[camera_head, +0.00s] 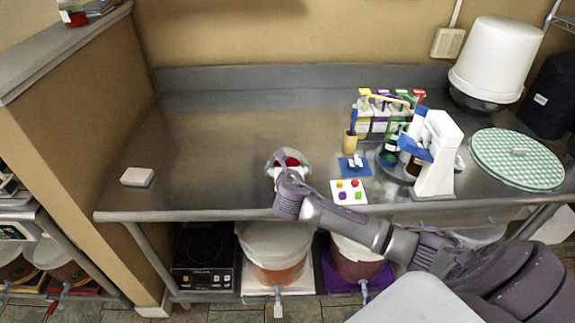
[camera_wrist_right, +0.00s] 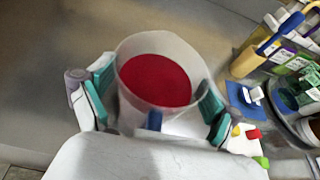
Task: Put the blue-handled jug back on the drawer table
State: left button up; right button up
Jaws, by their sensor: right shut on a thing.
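The jug is a translucent white vessel with red contents (camera_wrist_right: 155,82). A blue handle shows at its near side in the right wrist view. In the head view the jug (camera_head: 289,154) is over the front middle of the metal table (camera_head: 220,130), partly hidden by my right gripper (camera_head: 280,168). The right gripper's teal-padded fingers (camera_wrist_right: 155,100) are shut on the jug from both sides. The jug looks about upright. I cannot tell whether its base touches the tabletop. My left gripper is not in view.
Right of the jug are a blue mat (camera_head: 355,167), a white card with coloured dots (camera_head: 349,191), a yellow cup (camera_head: 350,145) and a white stand mixer (camera_head: 436,155). A white block (camera_head: 137,177) lies at left. Buckets (camera_head: 272,245) stand below.

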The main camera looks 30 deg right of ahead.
jog(key=o, duration=1.3)
jog(key=shift+f, duration=0.15)
